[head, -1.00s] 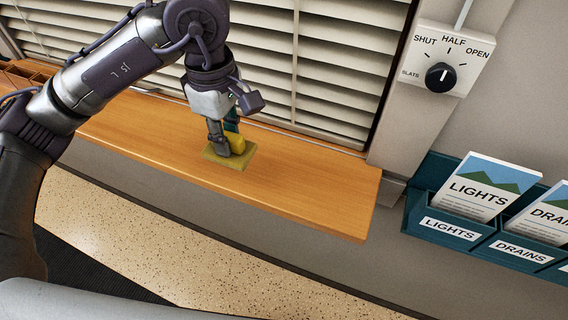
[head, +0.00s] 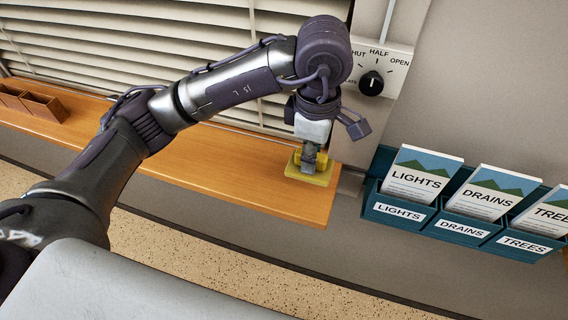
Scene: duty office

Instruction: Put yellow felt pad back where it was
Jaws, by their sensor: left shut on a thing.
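The yellow felt pad (head: 322,179) is near the right end of the wooden sill. It is flat and square, with a raised yellow part on top. My left gripper (head: 309,166) is directly above it, pointing down, shut on the raised part of the pad. Whether the pad touches the sill or hangs just above it, I cannot tell. The fingers hide part of the pad's top. My right gripper is not in view.
The wooden sill (head: 215,165) runs below slatted blinds (head: 130,50); its middle is bare. Brown open boxes (head: 42,105) stand at its left end. A slats dial (head: 371,83) is on the wall. Teal leaflet holders (head: 400,211) hang right of the sill's end.

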